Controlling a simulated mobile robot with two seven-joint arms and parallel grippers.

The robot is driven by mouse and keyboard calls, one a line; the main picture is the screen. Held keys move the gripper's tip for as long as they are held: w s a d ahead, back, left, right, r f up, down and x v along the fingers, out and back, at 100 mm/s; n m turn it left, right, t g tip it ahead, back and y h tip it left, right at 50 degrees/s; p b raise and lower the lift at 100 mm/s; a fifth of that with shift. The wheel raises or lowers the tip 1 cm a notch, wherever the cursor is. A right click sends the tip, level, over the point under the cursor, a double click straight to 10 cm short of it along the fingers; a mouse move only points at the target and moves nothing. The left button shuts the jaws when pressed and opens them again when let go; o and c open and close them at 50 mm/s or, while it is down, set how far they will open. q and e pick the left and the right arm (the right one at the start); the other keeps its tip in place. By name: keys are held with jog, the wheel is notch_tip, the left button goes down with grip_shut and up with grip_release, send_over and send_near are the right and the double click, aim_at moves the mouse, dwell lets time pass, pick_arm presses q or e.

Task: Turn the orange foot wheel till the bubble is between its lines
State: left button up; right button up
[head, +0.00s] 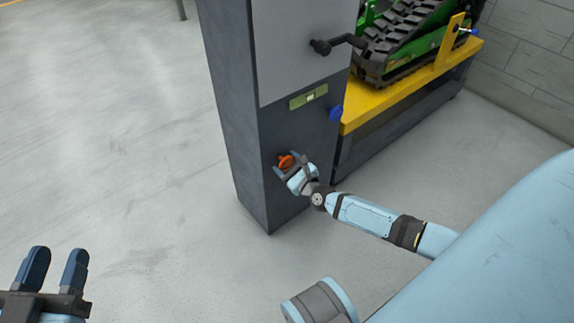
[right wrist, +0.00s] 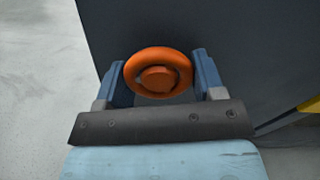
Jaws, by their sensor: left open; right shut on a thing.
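The orange foot wheel (head: 286,161) sits low on the front of a dark grey cabinet (head: 290,200). In the right wrist view the wheel (right wrist: 158,73) lies between the two fingers of my right gripper (right wrist: 160,80), which is shut on its rim. My right gripper also shows in the head view (head: 290,168), at the wheel. The green-yellow level vial (head: 296,102) is on the cabinet above the wheel. A pale spot shows near its middle, but its lines are too small to make out. My left gripper (head: 52,270) is open and empty over the floor at lower left.
A yellow-topped bench (head: 400,95) carrying a green tracked machine (head: 405,35) stands behind. The floor at left is clear.

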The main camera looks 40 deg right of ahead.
pick_arm(q)
jog(key=shift+f, duration=0.1)
pick_arm(e)
jog(key=shift+s+f+m, duration=0.1)
jog(key=shift+m, duration=0.5)
jog(key=shift+a, duration=0.1)
jog(key=o, duration=0.9)
jog(key=shift+s, duration=0.25)
pick_arm(q)
jog(key=n+p, duration=0.1)
jog(key=p, duration=0.1)
jog(key=s+d+n+g+p, duration=0.1)
jog(key=p, duration=0.1)
jog(key=shift+s+d+f+n+y, duration=0.1)
jog(key=shift+s+f+n+y, duration=0.2)
jog(key=shift+n+y, duration=0.1)
pick_arm(e)
jog(key=s, duration=0.9)
jog(key=s+d, duration=0.1)
jog(key=s, duration=0.3)
jog(key=shift+s+d, duration=0.1)
jog(key=shift+s, duration=0.05)
